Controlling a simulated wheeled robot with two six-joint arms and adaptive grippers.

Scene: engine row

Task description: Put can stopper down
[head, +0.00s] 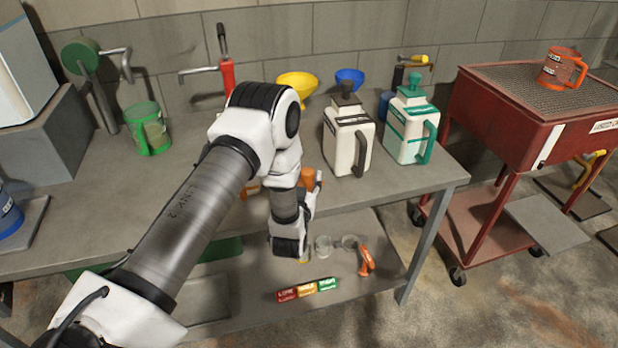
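A white can with black trim (347,142) stands on the bench, with a black stopper (346,92) at its top. To its right stands a white can with green trim (409,132), with a green stopper (412,86) at its top. My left arm reaches over the bench from the lower left and bends down in front of it. Its end, my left gripper (290,243), is left of and below the black-trimmed can, apart from both cans. Its fingers are hard to make out, so I cannot tell what they hold. My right gripper is out of view.
Yellow (297,84) and blue (350,78) funnels stand behind. A green jug (149,130) stands at left. The lower shelf holds clear cups (324,246), an orange-handled item (366,260) and labelled tubes (308,289). A red cart (530,110) with an orange jug (562,68) stands right.

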